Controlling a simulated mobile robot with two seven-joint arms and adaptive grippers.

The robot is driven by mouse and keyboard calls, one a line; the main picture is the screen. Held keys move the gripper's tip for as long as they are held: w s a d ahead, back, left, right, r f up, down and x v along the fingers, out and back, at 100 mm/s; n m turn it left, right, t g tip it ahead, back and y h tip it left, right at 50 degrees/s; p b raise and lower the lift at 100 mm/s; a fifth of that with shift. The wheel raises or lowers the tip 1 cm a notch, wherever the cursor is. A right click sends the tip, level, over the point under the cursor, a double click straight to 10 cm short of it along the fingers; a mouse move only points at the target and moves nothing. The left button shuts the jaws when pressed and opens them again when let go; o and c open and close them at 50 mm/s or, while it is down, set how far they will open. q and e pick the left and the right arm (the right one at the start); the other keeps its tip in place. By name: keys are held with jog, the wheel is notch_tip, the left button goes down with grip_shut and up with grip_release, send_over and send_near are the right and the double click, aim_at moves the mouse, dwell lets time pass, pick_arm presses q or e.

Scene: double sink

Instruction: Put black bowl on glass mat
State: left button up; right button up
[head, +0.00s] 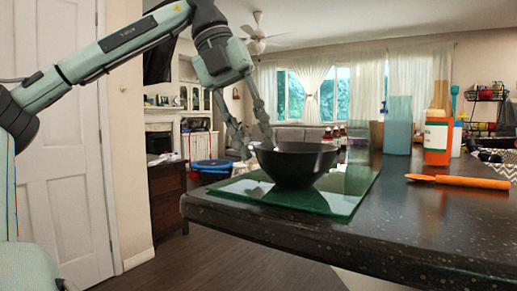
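The black bowl (296,168) stands upright on the green glass mat (335,203), near the left end of the dark counter. Its base appears to rest on the mat. My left gripper (257,148) comes down from the upper left to the bowl's left rim. Its two fingers are spread apart, one just outside the rim on the left and the other at or over the rim. I cannot tell whether either finger touches the bowl. My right gripper is not in view.
On the dark speckled counter (420,222), an orange-handled tool (460,181) lies at the right. An orange bottle (437,138) and a blue-grey container (398,127) stand behind it. The counter front right of the mat is clear. A white door (60,130) stands at the left.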

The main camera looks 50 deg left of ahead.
pick_arm(q)
jog(key=p+v, duration=0.1)
jog(key=v, duration=0.8)
jog(key=shift+r, duration=0.4)
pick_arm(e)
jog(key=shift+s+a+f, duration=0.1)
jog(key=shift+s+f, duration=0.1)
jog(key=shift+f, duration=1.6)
